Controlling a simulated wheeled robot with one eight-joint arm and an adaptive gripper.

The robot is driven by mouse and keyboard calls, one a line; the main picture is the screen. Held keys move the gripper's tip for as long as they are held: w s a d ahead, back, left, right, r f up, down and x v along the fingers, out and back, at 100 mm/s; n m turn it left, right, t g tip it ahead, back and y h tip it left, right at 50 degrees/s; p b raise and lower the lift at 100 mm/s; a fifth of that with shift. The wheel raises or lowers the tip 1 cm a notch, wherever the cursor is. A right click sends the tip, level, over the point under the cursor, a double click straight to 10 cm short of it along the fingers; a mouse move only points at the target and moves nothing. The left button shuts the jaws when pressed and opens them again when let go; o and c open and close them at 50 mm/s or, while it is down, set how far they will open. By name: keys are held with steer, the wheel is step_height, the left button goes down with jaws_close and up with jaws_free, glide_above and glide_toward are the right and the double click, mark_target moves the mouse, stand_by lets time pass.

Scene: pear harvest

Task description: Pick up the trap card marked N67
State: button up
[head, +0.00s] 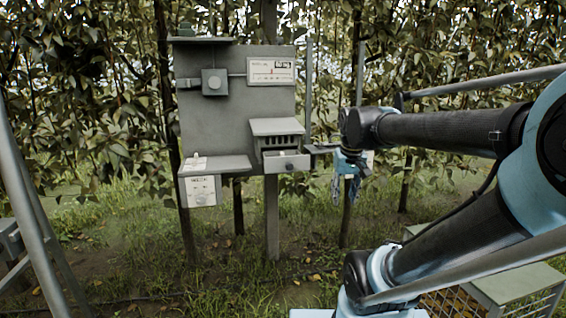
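A grey board (237,110) stands on posts in front of the trees. A small white card with dark marks (196,163) lies on its lower left shelf (230,163). A larger printed white card (201,191) hangs below that shelf's left end. The print on both is too small to read, so I cannot tell which is marked N67. My gripper (345,190) hangs fingers down, to the right of the board and apart from both cards.
A grey slotted box (278,130) with a knobbed drawer (286,161) sits on the board's lower right, close to my gripper. A white gauge panel (271,70) and a small grey box (214,82) are above. A green-topped crate (515,284) stands at the lower right.

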steer(key=w+a+r+n, duration=0.1)
steer(key=w+a+r, duration=0.6)
steer(key=w+r, duration=0.5)
steer(key=n+t+y, duration=0.1)
glide_toward(283, 153)
step_height(283, 153, down, 3)
steer(key=shift+f, duration=0.1)
steer(key=shift+x, duration=2.7)
steer(key=shift+w+a, duration=0.2)
steer(key=c, duration=0.8)
